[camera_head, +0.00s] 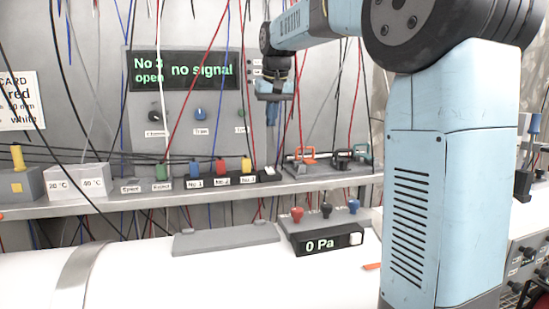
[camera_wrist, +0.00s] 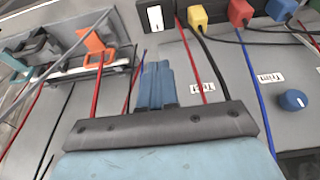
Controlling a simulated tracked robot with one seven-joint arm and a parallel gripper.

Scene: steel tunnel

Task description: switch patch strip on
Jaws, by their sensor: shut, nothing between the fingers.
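The patch strip (camera_head: 259,178) is a black block on the grey shelf, with blue, red and yellow plugs along it. A white rocker switch (camera_head: 269,171) is at its right end. In the wrist view the strip (camera_wrist: 183,14) runs along the top, with the white rocker (camera_wrist: 155,17) at its left end. I cannot tell which way the rocker is tipped. My gripper (camera_head: 272,122) hangs above the shelf by the strip's right end, its blue fingers pointing down. In the wrist view its fingers (camera_wrist: 157,66) are together and empty, apart from the switch.
A dark display (camera_head: 184,70) reads "No 3 open" and "no signal". Orange and black clamps (camera_head: 305,155) stand right of the strip. A box reading 0 Pa (camera_head: 320,244) sits below the shelf. Several loose cables hang around my gripper.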

